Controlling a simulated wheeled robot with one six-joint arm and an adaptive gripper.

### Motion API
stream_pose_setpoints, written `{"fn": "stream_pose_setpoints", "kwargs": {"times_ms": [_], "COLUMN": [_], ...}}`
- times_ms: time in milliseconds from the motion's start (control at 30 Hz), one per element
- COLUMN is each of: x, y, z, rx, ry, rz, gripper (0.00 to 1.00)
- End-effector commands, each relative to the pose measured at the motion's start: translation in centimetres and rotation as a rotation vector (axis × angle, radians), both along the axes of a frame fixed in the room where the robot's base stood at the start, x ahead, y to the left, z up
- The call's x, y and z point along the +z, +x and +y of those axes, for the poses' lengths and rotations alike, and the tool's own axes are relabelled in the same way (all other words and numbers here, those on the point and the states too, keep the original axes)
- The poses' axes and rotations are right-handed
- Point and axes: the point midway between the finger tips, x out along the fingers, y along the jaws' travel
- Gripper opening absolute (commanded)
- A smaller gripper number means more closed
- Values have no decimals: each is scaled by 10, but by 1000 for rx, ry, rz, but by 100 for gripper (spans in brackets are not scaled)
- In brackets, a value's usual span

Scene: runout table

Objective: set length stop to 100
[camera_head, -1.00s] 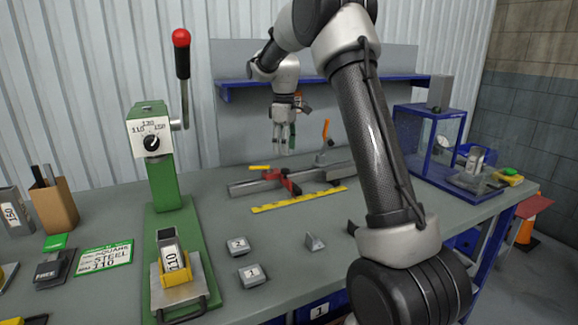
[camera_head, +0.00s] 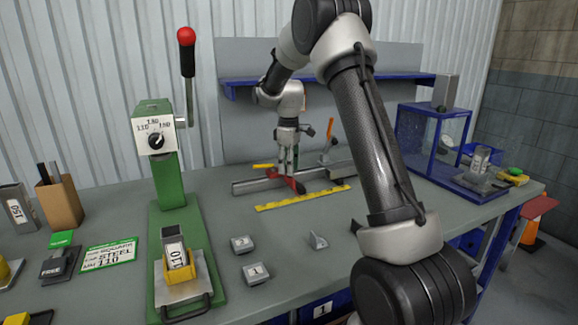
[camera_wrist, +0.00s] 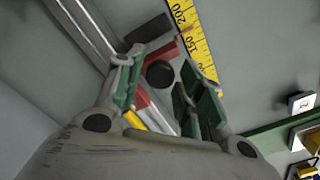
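The length stop (camera_head: 290,185) is a red slider on a grey metal rail (camera_head: 250,186). A yellow ruler (camera_head: 301,198) lies in front of the rail. In the wrist view the red stop (camera_wrist: 150,50) carries a round black knob (camera_wrist: 160,74), and its red edge lies close to the 150 mark of the ruler (camera_wrist: 197,42). My gripper (camera_head: 287,168) is low over the stop, pointing down. In the wrist view its green-padded fingers (camera_wrist: 160,85) are apart, one on each side of the knob, with gaps visible. Fingertip depth is hard to tell.
A green press (camera_head: 170,185) with a dial and red-knobbed lever stands left. Grey blocks (camera_head: 256,273) lie on the table in front. An orange handle (camera_head: 330,128) rises right of my gripper. A blue-framed clear box (camera_head: 432,135) stands right.

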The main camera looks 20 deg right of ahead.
Motion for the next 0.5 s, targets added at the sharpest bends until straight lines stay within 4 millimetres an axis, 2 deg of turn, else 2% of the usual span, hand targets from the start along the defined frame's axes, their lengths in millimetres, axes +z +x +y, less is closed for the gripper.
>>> {"fn": "stream_pose_setpoints", "kwargs": {"times_ms": [33,167,367,500], "x": [0,0,0,1], "y": [0,0,0,1], "z": [0,0,5,32], "rx": [0,0,1,5], "ry": [0,0,0,1], "rz": [0,0,0,-1], "gripper": [22,0,0,0]}}
